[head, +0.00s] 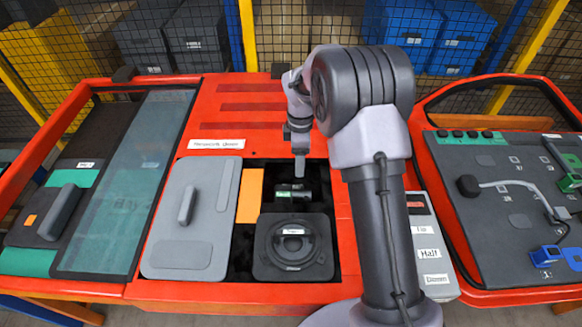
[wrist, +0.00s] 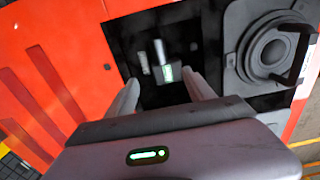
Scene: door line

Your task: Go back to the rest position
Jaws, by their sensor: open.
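My gripper (head: 301,168) hangs over the open bay of the red bench in the head view. In the wrist view its two fingers (wrist: 165,95) stand apart with nothing between them. A small dark part with a green face (head: 293,193) lies in the bay below the fingertips; it also shows beyond the fingers in the wrist view (wrist: 167,73). I cannot tell how far the fingertips are from it. A black square unit with a round ring and a handle (head: 293,262) sits in front of that part.
A grey lid with a handle (head: 187,225) lies left of the bay, beside an orange strip (head: 250,196). A labelled button panel (head: 428,250) is to the right. Further right is a dark board with a lever (head: 500,220). A panel with a clear cover (head: 125,185) is far left.

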